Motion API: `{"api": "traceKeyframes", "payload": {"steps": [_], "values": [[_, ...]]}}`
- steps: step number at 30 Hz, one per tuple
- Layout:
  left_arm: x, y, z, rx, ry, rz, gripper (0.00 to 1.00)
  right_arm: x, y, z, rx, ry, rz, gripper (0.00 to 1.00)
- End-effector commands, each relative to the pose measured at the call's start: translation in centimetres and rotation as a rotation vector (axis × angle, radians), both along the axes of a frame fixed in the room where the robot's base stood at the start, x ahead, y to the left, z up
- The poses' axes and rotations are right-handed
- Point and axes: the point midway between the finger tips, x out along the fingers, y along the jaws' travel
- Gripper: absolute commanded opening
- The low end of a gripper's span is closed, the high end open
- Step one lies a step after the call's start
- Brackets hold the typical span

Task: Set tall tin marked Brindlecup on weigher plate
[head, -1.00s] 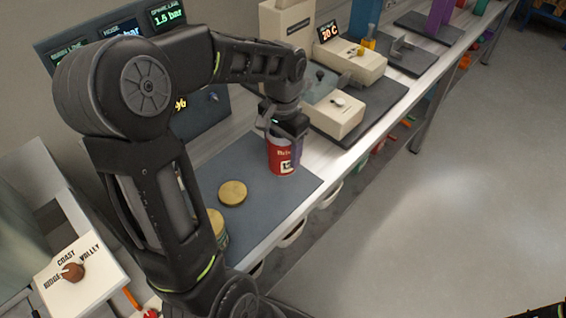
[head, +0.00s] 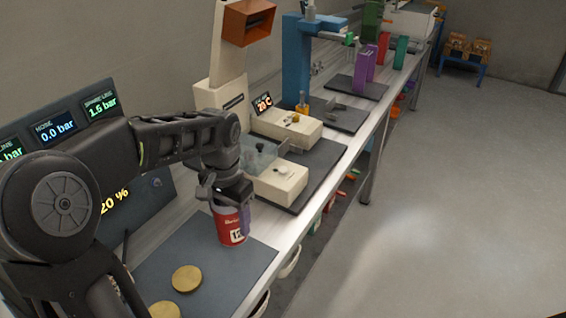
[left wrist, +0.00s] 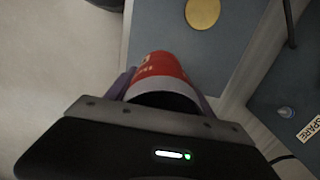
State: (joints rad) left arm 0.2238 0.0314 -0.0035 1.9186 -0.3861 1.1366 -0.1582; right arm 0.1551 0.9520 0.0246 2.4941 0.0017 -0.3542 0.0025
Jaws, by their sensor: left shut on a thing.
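A red tin (head: 231,228) with a white label stands upright in my left gripper (head: 232,206), over the far part of the dark mat. Its lettering is too small to read surely. I cannot tell whether its base touches the mat. In the left wrist view the red tin (left wrist: 163,68) is between the purple fingers, and its far end points toward the mat. I cannot surely pick out the weigher plate; a grey plate (head: 262,153) beside a cream block is just beyond the gripper. My right gripper is not in view.
The dark mat (head: 215,262) carries a gold disc (head: 187,279) and another gold round thing (head: 165,310). The floor right of the bench is clear.

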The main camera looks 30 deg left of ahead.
Motion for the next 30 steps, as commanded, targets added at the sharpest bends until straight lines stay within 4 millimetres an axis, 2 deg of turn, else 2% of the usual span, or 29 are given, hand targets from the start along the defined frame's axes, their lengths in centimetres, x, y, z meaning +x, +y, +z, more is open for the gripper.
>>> {"api": "traceKeyframes", "payload": {"steps": [10,14,16,20,24,27,30], "values": [[0.2,0.1,0.1,0.0,0.0,0.066,0.29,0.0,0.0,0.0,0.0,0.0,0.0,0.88],[1.8,0.3,0.4,0.0,0.001,0.174,0.29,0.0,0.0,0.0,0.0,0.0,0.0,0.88],[3.2,-0.5,0.0,-0.001,0.001,0.216,0.29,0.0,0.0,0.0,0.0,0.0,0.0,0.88],[6.4,-3.4,-1.1,-0.001,0.003,0.252,0.29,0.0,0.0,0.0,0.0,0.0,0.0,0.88],[9.2,-8.0,-2.8,0.0,0.003,0.233,0.29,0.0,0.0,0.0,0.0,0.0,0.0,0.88],[10.3,-11.1,-4.0,0.001,0.002,0.181,0.29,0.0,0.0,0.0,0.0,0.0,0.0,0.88],[10.7,-13.5,-4.9,0.001,0.001,0.13,0.29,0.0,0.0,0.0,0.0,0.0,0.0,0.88]]}}
